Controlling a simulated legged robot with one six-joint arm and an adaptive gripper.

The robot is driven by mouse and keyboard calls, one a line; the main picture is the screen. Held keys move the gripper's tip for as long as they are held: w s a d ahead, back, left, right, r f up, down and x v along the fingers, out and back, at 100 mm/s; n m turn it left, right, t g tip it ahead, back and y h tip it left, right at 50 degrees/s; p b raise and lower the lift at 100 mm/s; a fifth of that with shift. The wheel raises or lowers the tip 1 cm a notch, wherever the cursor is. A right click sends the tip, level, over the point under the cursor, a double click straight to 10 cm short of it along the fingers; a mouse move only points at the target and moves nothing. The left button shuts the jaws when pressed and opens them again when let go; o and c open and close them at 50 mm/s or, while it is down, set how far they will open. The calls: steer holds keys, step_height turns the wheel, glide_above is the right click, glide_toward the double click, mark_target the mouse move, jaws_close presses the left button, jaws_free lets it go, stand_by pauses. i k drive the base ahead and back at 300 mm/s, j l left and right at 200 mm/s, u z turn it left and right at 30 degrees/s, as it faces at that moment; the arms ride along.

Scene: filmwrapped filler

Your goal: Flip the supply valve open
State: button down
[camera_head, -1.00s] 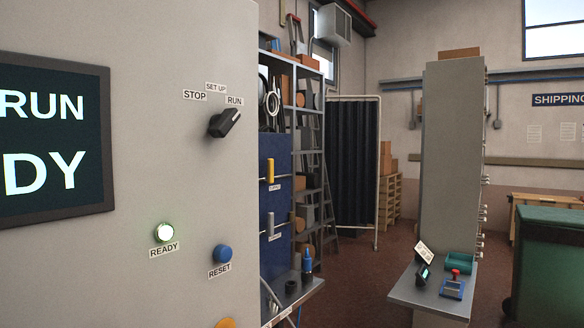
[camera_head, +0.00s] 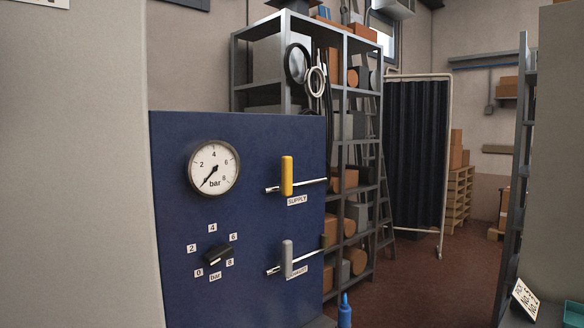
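The supply valve is a yellow lever (camera_head: 287,176) on the right part of a blue panel (camera_head: 240,135), above a white label (camera_head: 297,200) reading SUPPLY. The lever stands upright, across a thin metal pipe that runs sideways behind it. Below it is a second valve with a grey upright lever (camera_head: 287,257) on a similar pipe; its label is too small to read surely. A round pressure gauge (camera_head: 214,167) marked bar sits at the upper left, its needle pointing to the lower left. My gripper is not in view.
A black knob (camera_head: 217,254) with a bar scale sits below the gauge. A grey cabinet side (camera_head: 75,180) fills the left. A blue bottle (camera_head: 345,312) stands at the panel's lower right. Shelving (camera_head: 335,110) and a dark folding screen (camera_head: 418,150) stand behind. Open floor (camera_head: 400,285) shows right of the panel.

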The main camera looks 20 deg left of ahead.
mark_target(286, 187)
steer(key=i+u, duration=0.4)
steer(key=i+l+u, duration=0.25)
steer(key=u, duration=0.15)
steer(key=i+l+u, duration=0.25)
steer(key=u, duration=0.15)
steer(key=i+l+u, duration=0.4)
steer(key=k, duration=0.1)
